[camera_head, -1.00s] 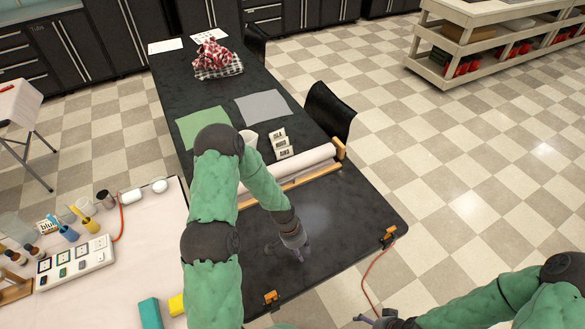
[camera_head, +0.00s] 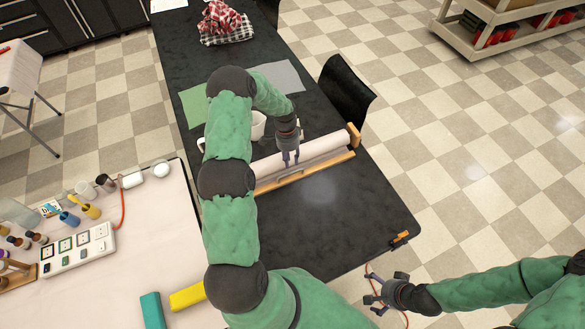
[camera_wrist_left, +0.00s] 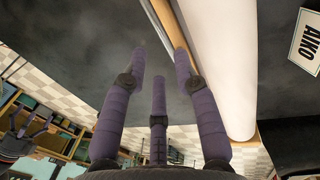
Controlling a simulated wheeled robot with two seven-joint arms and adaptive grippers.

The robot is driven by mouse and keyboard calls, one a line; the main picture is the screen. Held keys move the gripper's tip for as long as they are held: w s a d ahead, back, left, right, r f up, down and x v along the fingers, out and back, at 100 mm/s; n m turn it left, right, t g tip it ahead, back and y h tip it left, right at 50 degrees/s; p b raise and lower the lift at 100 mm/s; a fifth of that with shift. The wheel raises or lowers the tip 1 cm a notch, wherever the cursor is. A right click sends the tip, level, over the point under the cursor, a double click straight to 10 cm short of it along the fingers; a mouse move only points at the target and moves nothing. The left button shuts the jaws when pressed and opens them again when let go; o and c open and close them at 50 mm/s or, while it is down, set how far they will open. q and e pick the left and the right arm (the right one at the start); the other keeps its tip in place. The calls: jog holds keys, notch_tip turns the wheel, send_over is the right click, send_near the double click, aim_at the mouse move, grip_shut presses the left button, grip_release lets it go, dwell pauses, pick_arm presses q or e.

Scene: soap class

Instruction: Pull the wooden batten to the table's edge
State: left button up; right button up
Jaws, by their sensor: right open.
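The wooden batten (camera_head: 334,166) is a long tan strip on the black table (camera_head: 345,215), lying along the near side of a white roll. My left gripper (camera_head: 290,163) points down at the batten and roll, near the middle. In the left wrist view its fingers (camera_wrist_left: 160,65) are spread, with nothing between them. There the tan strip (camera_wrist_left: 160,12) runs behind the right finger; I cannot tell whether they touch. My right gripper (camera_head: 374,290) is open and empty, off the table's near right corner.
The white roll (camera_head: 325,145) lies behind the batten, with a wooden end block (camera_head: 354,134) at its right. An orange clamp (camera_head: 399,239) sits on the table's near right edge. A black chair (camera_head: 345,92) stands at the right side. The tabletop in front of the batten is clear.

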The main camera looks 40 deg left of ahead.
aim_at(292, 173)
pick_arm(q)
jog(key=f, duration=0.4)
jog(key=d+f, duration=0.1)
jog(key=f, duration=0.1)
jog(key=shift+s, duration=0.25)
grip_shut()
